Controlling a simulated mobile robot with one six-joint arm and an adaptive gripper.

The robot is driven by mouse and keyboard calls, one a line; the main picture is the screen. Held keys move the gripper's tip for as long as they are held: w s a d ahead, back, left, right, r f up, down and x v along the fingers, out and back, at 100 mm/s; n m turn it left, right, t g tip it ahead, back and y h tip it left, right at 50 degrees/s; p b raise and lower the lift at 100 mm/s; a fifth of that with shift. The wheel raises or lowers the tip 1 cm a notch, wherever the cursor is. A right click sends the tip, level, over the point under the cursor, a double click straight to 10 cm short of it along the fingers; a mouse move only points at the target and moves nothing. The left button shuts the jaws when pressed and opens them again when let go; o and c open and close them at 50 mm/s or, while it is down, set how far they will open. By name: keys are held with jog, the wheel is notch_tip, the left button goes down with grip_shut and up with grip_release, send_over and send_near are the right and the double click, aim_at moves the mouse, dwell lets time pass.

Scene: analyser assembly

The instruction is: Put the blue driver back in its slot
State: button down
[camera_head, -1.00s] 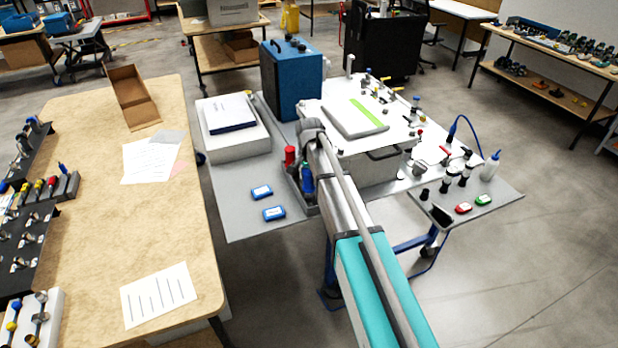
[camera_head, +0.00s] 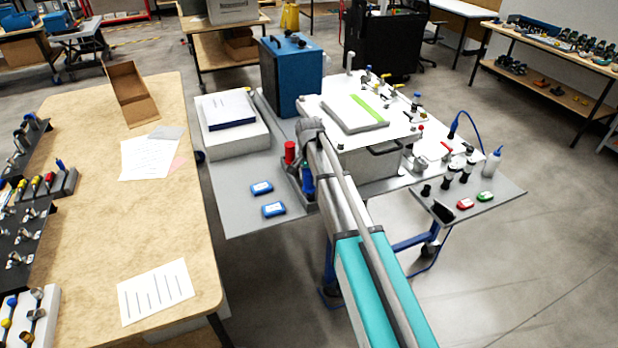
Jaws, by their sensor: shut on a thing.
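A blue upright handle (camera_head: 308,184), which looks like the blue driver, shows close against the left side of my arm. It stands at a dark holder (camera_head: 296,188) on the grey cart top, beside a red handle (camera_head: 290,152). My arm reaches over this spot and covers the right part of the holder. My gripper is hidden behind my arm, so its fingers and the grip on the driver cannot be seen. I cannot tell whether the blue handle sits in a slot or is above it.
A blue case (camera_head: 291,77) and a white box with a notebook (camera_head: 231,136) stand behind. A white analyser (camera_head: 372,160) stands to the right. A wooden bench (camera_head: 190,250) is at left.

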jog(key=shift+f+b, duration=0.75)
jog(key=shift+f, duration=0.1)
jog(key=shift+c, duration=1.1)
grip_release()
jog(key=shift+o, duration=1.1)
jog(key=shift+r, duration=0.15)
